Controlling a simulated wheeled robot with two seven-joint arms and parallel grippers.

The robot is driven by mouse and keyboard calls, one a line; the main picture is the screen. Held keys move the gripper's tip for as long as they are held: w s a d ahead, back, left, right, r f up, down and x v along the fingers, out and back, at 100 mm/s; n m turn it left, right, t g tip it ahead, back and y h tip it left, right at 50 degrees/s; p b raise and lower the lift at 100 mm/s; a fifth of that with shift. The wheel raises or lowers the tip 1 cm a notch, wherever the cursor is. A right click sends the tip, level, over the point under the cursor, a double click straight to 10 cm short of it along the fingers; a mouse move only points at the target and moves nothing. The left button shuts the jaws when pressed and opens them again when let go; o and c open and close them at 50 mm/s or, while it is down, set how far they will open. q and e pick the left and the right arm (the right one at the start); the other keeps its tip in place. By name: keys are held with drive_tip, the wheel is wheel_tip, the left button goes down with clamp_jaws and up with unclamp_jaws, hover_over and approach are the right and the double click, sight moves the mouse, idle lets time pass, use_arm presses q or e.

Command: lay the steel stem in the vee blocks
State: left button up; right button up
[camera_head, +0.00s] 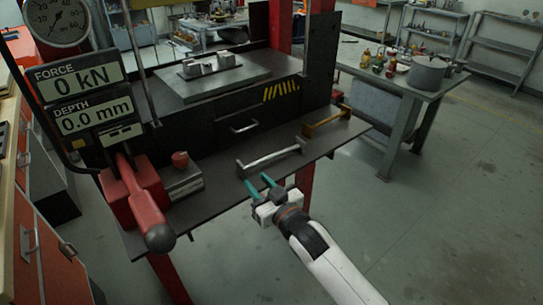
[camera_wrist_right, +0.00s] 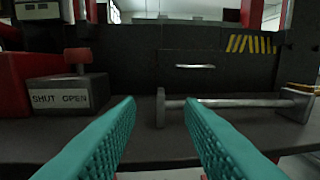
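The steel stem (camera_head: 275,157) is a bare grey rod lying across the front shelf, with an upright end piece or support at each end. It also shows in the right wrist view (camera_wrist_right: 240,103), just beyond the fingers. The vee blocks (camera_head: 208,64) appear to be the grey blocks on the raised plate under the press. My right gripper (camera_head: 258,186) has teal fingers, spread apart with nothing between them, in front of the stem's left end. In the wrist view my right gripper (camera_wrist_right: 160,104) frames that left end. My left gripper is not in view.
A brass-coloured bar (camera_head: 326,121) lies on the shelf to the right. A red-knobbed box (camera_head: 182,178), labelled SHUT OPEN in the wrist view, and a red lever (camera_head: 140,200) stand left. The press bed plate (camera_head: 185,90) is raised behind. A side table (camera_head: 400,82) holds a pot.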

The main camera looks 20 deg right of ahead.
sight(241, 164)
drive_tip(key=x, duration=0.4)
drive_tip(key=shift+w+p, duration=0.1)
drive_tip(key=shift+p, duration=0.2)
drive_tip(key=shift+w+a, duration=0.15)
drive_tip(key=shift+w, duration=0.3)
drive_tip(key=x, duration=0.2)
drive_tip(key=p+x, duration=0.1)
drive_tip(key=x, duration=0.1)
drive_tip(key=shift+w+f, duration=0.25)
clamp_jaws()
drive_tip(key=shift+r, duration=0.15)
